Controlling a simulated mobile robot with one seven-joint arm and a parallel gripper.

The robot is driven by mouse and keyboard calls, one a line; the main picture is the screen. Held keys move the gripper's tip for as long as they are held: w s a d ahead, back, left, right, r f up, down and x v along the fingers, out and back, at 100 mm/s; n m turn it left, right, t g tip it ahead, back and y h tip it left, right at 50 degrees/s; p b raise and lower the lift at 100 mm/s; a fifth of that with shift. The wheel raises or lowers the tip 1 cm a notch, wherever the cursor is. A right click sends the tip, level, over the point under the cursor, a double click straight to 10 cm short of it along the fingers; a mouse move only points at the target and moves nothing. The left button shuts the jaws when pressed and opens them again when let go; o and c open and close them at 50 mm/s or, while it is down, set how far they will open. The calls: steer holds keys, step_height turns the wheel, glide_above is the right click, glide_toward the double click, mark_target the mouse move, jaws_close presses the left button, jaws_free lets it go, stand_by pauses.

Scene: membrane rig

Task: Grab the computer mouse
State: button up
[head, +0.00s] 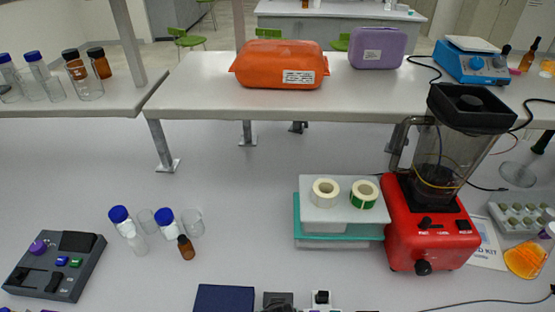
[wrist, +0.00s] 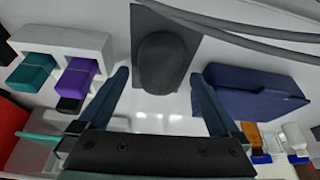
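The dark grey computer mouse (wrist: 162,62) lies on a dark mouse pad (wrist: 190,22) at the top centre of the wrist view. My gripper (wrist: 159,74) is open, its two fingers spread wide apart. The mouse shows in the gap between the fingertips, with nothing held. How high the fingers are above the mouse is hard to tell. I cannot make out the mouse in the head view.
A navy box (wrist: 245,92) lies close by my right finger. A white holder with teal and purple blocks (wrist: 76,75) stands to the left. Dark cables (wrist: 245,25) run beyond the mouse. A red blender (head: 430,225) stands on the bench.

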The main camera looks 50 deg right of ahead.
steer(key=c, duration=1.3)
